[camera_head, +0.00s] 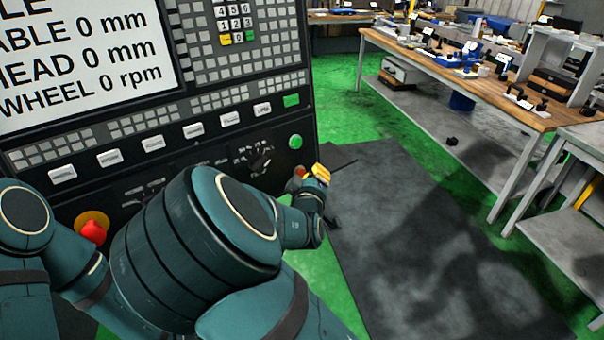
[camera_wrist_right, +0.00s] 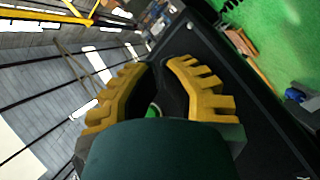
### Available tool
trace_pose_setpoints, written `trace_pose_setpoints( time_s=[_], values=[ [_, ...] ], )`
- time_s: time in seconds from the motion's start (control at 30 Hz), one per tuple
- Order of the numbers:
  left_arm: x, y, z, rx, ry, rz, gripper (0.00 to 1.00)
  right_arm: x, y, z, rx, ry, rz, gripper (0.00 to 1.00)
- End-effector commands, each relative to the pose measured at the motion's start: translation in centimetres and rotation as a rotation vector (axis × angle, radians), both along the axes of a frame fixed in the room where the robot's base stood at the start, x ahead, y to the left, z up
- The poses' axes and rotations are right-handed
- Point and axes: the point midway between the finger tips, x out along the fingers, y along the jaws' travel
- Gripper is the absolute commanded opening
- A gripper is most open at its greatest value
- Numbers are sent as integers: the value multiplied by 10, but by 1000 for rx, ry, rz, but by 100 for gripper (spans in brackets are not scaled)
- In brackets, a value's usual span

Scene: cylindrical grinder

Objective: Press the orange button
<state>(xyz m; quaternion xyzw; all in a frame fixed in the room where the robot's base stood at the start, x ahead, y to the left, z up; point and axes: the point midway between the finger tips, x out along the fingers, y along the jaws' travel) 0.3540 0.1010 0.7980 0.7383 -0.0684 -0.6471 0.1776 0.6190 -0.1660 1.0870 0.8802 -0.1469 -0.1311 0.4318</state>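The orange button (camera_head: 299,171) is a small round spot on the lower right of the black control panel (camera_head: 232,164), partly covered by my right gripper in the head view. My right gripper (camera_head: 318,175) has yellow fingers close to the panel edge, beside the button; I cannot tell whether they touch it. In the right wrist view, its two yellow fingers (camera_wrist_right: 159,66) stand apart with a narrow gap at the tips and nothing held. The orange button cannot be made out in that view. My left gripper is not in view.
A green button (camera_head: 295,142) sits just above the orange one. A red emergency stop (camera_head: 93,231) on a yellow base is at the panel's lower left. A dark mat (camera_head: 420,240) lies on the green floor, and a wooden workbench (camera_head: 500,95) stands at the right.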

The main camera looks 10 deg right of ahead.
Motion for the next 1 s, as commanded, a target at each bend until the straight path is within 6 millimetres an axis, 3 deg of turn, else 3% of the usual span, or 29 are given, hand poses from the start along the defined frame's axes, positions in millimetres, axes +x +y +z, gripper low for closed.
trace_pose_setpoints(
  time_s=[0.17,0.63,1.0],
  values=[
    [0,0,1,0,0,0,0,-4,-2,1,0,1,-1,0],
    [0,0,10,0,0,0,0,-40,-19,9,1,0,-2,0],
    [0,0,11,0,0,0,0,-45,-20,9,0,0,0,0]
  ],
)
